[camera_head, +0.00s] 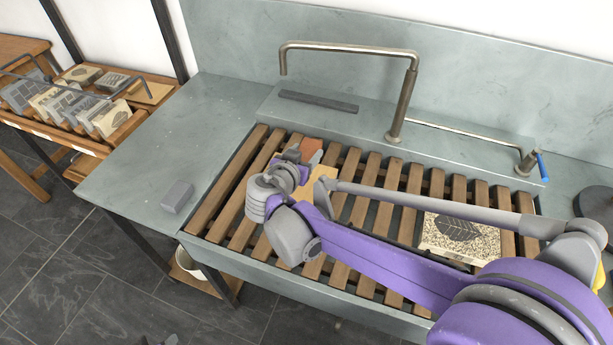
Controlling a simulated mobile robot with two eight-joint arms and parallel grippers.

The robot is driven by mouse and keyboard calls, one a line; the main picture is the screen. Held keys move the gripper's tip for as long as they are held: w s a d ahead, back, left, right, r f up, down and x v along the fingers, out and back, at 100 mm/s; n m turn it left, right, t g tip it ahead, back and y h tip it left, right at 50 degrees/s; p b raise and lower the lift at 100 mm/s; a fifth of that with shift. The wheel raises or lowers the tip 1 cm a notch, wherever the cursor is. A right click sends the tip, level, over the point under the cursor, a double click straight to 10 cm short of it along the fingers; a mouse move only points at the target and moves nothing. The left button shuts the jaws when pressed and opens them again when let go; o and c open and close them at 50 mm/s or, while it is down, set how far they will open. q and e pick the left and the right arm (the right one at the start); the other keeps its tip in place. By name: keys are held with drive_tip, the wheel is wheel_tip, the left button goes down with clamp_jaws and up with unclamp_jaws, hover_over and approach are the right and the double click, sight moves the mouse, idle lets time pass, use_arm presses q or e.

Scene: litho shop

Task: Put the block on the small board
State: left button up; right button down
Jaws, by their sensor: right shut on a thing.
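My right gripper (303,164) is over the wooden slats of the sink and is shut on a reddish-brown block (312,146). The block's lower part is hidden by the fingers. A small tan-yellow piece (322,174), which may be the small board, lies right by the gripper and is partly covered by my arm. I cannot tell whether the block touches it. Dark grey parts at the bottom edge (163,341) may be my left gripper; its jaws cannot be made out.
A leaf-printed stone (458,236) lies on the slats (232,196) at right. A bent tap (404,95) rises behind the slats, with a dark bar (318,101) on the ledge. A rack of stones (75,105) stands far left.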

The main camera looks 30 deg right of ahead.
drive_tip(key=f, duration=0.4)
drive_tip(key=shift+w+f+b, duration=0.2)
drive_tip(key=shift+b, duration=0.15)
drive_tip(key=shift+f+b, duration=0.35)
drive_tip(key=shift+f, duration=1.8)
drive_tip(key=shift+s, duration=0.1)
drive_tip(key=shift+f, duration=0.2)
drive_tip(key=shift+c, duration=0.6)
unclamp_jaws()
drive_tip(key=shift+r, duration=0.1)
